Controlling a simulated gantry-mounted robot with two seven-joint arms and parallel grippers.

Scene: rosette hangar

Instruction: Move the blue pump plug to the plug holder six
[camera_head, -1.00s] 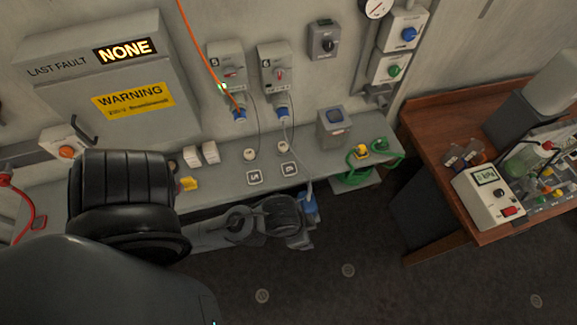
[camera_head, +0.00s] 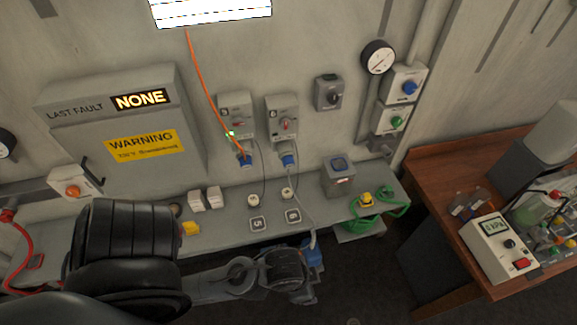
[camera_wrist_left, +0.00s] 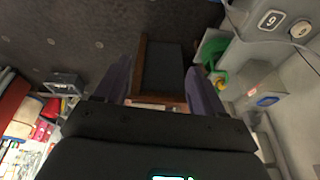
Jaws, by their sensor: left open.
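A blue plug (camera_head: 288,160) sits in the wall box marked 6 (camera_head: 283,120), with a pale cable hanging from it. Plug holder six appears to be the small white round piece (camera_head: 287,193) on the shelf, behind a label plate 6 (camera_head: 293,216); in the left wrist view the holder (camera_wrist_left: 301,29) is at upper right. My left gripper (camera_wrist_left: 160,68) is open and empty, its two fingers apart. In the head view its wrist end is below the shelf's front edge, left of a partly hidden blue object (camera_head: 313,255). My right gripper is not in view.
A matching box 5 (camera_head: 236,115) holds another blue plug (camera_head: 246,160) with an orange cable. A grey box (camera_head: 339,180) and a coiled green cable (camera_head: 375,208) are on the shelf (camera_head: 222,229). A wooden desk (camera_head: 425,175) stands at right.

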